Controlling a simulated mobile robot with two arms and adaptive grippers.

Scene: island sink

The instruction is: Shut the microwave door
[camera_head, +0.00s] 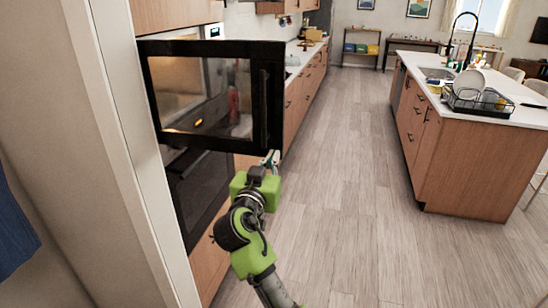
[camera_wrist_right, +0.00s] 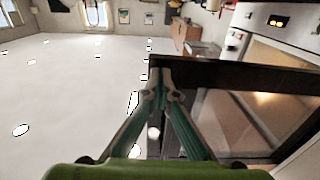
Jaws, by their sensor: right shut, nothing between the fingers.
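The microwave door (camera_head: 213,97) is a black-framed glass panel standing open, swung out from the wall cabinets. Its vertical handle (camera_head: 263,108) is at the right side of the door. My right gripper (camera_head: 271,157) is at the door's lower right corner, just below the handle end. In the right wrist view my right gripper (camera_wrist_right: 163,77) has its fingertips together with nothing between them, close beside the door's dark frame (camera_wrist_right: 230,78). Whether the fingers touch the door I cannot tell. The microwave cavity is mostly hidden behind the door glass. My left gripper is not in view.
A dark oven front (camera_head: 194,180) is below the microwave. A pale wall edge (camera_head: 118,130) stands close at the left. The island (camera_head: 468,160) with a sink and dish rack (camera_head: 478,100) is at the right. The wooden floor (camera_head: 345,180) between is clear.

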